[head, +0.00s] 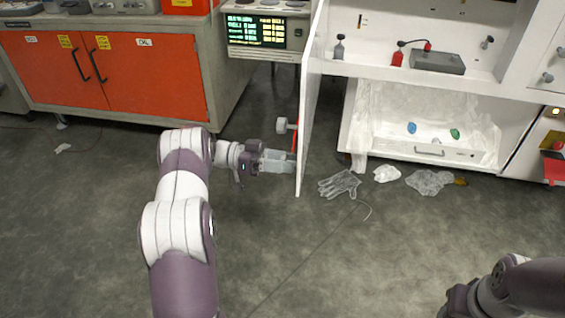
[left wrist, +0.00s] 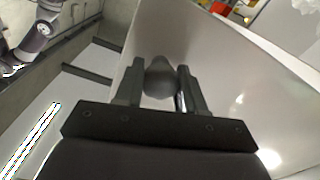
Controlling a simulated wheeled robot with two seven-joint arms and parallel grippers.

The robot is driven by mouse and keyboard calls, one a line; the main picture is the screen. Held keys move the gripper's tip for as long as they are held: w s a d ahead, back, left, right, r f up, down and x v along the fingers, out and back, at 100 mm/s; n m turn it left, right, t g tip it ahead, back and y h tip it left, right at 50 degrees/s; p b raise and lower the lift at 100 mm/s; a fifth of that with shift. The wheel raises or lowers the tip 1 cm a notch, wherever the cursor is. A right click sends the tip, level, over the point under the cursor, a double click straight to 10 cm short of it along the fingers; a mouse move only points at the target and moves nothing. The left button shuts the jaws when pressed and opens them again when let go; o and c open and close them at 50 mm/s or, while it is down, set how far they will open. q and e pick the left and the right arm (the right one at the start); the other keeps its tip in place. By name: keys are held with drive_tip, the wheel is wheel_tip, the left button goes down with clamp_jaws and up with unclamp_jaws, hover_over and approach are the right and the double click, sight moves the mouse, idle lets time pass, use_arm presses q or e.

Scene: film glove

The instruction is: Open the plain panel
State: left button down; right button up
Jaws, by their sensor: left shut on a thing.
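The plain panel (head: 308,110) is a white door on the white cabinet. In the head view it stands swung out, nearly edge-on, and the cabinet's inside shows to its right. In the left wrist view its pale face (left wrist: 225,75) fills much of the picture. My left gripper (head: 287,162) is at the panel's left face near its lower front end. In the left wrist view its fingers are shut on a grey rounded knob (left wrist: 160,78) on the panel. The head view does not show this grip clearly. Part of my right arm shows at lower right; its gripper is out of view.
A clear glove (head: 340,184) and crumpled film (head: 429,182) lie on the floor right of the panel. The cabinet's lower bay (head: 430,125) holds film and small coloured items. An orange-doored bench (head: 145,75) stands at left. The floor before the panel is clear.

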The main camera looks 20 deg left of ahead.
use_arm(q)
drive_tip(key=shift+w+r, duration=0.1)
drive_tip(key=shift+r, duration=0.2)
drive_tip(key=c, duration=0.9)
unclamp_jaws()
drive_tip(key=shift+o, duration=1.2)
drive_tip(key=shift+f, duration=0.1)
drive_tip(key=v, duration=1.2)
drive_tip(key=shift+a, duration=0.35)
drive_tip(key=shift+f, duration=0.1)
